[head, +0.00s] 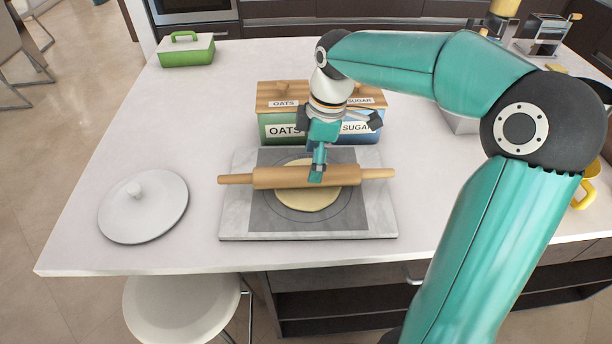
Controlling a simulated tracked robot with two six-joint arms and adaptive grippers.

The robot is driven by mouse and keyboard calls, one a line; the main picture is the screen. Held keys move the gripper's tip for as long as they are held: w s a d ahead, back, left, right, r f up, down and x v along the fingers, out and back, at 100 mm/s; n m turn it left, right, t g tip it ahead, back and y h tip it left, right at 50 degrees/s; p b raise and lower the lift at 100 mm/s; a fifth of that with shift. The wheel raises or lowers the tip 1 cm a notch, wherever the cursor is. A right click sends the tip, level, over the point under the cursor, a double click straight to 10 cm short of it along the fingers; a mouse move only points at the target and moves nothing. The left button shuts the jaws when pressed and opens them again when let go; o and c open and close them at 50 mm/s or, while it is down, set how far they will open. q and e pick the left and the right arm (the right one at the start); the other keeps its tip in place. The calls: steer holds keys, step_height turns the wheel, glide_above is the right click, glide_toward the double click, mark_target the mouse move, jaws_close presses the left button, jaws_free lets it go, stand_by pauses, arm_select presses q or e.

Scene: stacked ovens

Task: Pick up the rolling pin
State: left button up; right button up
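The wooden rolling pin (270,177) lies level, left to right, over a round of pale dough (308,201) on a grey and white marble board (232,222). My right gripper (317,172) reaches down to the middle of the pin from behind, with a teal fingertip overlapping the pin's barrel. The far side of the pin at the grip is hidden, so I cannot tell whether the fingers are closed on it. I cannot tell whether the pin touches the dough. My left gripper is not in view.
Oats (281,128) and sugar (360,129) boxes with wooden lids stand just behind the board. A white round lid (150,212) lies to the left. A green dish (187,52) sits at the back left. A white stool (180,305) stands before the counter. The counter's left side is mostly clear.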

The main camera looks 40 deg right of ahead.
mark_target(309, 169)
steer(key=shift+w+a+f, duration=0.1)
steer(key=shift+w+f, duration=0.1)
steer(key=shift+f, duration=0.65)
steer(key=shift+w+a+f, duration=0.1)
steer(key=shift+w+f, duration=0.05)
steer(key=shift+f, duration=0.65)
steer(key=shift+w+a+f, duration=0.1)
steer(key=shift+w+f, duration=0.1)
steer(key=shift+f, duration=0.65)
jaws_close()
